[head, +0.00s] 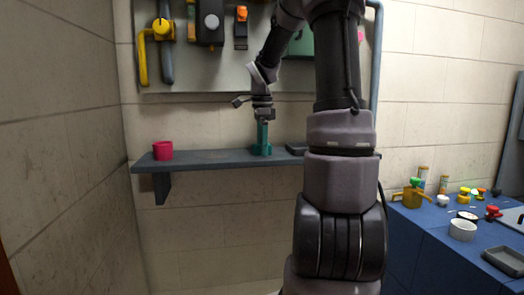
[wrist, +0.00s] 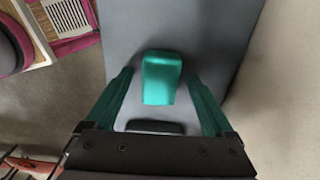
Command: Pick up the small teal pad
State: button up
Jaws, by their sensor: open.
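The small teal pad (wrist: 162,78) lies on the grey shelf (wrist: 190,25), seen from above in the wrist view. My gripper (wrist: 160,80) is open, with one green finger on each side of the pad and a visible gap on both sides. In the head view my gripper (head: 262,136) points straight down at the wall shelf (head: 215,160). There the pad and the teal fingers blend together, so I cannot tell them apart. I cannot tell the exact height of the fingertips against the pad.
A pink cup (head: 163,150) stands at the shelf's left end. A dark flat item (head: 296,148) lies right of my gripper, and a dark piece (wrist: 155,127) shows near my palm. A tool panel (head: 185,75) hangs above. A blue bench (head: 430,235) with several small items is at right.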

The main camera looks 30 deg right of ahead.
grip_shut()
jog(key=shift+r, duration=0.1)
jog(key=r, duration=0.2)
jog(key=s+r, duration=0.1)
jog(key=r, duration=0.4)
jog(key=shift+s+a, duration=0.15)
jog(key=shift+a, duration=0.05)
jog(key=s+a, duration=0.2)
jog(key=s, duration=0.7)
jog(key=s+a, duration=0.3)
jog(key=s, duration=0.6)
jog(key=shift+f, duration=0.1)
